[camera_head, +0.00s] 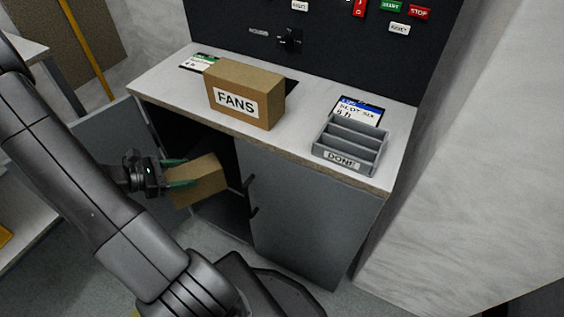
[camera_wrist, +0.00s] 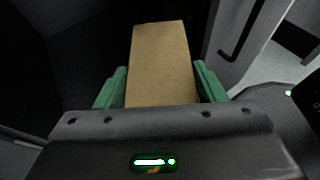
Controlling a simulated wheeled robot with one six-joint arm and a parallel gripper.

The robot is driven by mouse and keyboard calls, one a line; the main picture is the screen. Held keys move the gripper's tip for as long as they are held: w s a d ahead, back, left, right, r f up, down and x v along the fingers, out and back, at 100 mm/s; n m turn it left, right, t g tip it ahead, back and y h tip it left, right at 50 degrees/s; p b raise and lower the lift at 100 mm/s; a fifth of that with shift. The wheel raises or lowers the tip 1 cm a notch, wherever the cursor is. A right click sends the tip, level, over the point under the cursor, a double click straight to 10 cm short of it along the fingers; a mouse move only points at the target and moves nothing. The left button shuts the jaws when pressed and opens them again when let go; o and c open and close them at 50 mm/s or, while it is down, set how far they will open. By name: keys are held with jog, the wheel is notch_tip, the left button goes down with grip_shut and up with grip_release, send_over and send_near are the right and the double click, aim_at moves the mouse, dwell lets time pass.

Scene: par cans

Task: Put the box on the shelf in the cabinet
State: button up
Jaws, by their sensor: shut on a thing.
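A plain brown cardboard box (camera_head: 200,181) is held by my gripper (camera_head: 177,173) at the open left side of the cabinet (camera_head: 300,205). In the wrist view the box (camera_wrist: 160,62) sits between the green fingers of my gripper (camera_wrist: 161,88), which are shut on it. The box is slightly tilted in the head view, in front of or partly inside the dark opening; I cannot tell how deep. The cabinet's left door (camera_head: 112,140) stands open and its right door is shut. The shelf inside is hidden in the dark.
On the cabinet top stand a box labelled FANS (camera_head: 244,95) and a grey DONE tray (camera_head: 349,145), with cards near them. A dark panel (camera_head: 320,40) with buttons rises behind. Door handles (camera_head: 250,197) stick out right of the held box. Grey floor lies below.

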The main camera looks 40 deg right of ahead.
aim_at(174, 169)
jog(key=shift+w+a+f+n+t, duration=0.15)
jog(key=shift+w+n+t, duration=0.3)
jog(key=shift+w, duration=0.2)
jog(key=shift+w+a+f+n+t, duration=0.15)
jog(key=shift+w+n+t, duration=0.2)
jog(key=shift+w+t, duration=0.25)
jog(key=shift+w+d+b, duration=0.1)
jog(key=shift+w+b, duration=0.2)
jog(key=shift+b, duration=0.05)
jog(key=w+d+b, duration=0.1)
jog(key=w+d, duration=0.3)
jog(key=d, duration=0.5)
jog(key=w+d+b, duration=0.2)
jog(key=w+d, duration=0.1)
jog(key=d, duration=0.5)
notch_tip(174, 169, down, 7)
jog(key=d+b, duration=0.1)
jog(key=b, duration=0.1)
jog(key=shift+w, duration=0.25)
jog(key=shift+f+b, duration=0.15)
jog(key=shift+b, duration=0.2)
jog(key=o, duration=1.7)
jog(key=shift+o, duration=0.2)
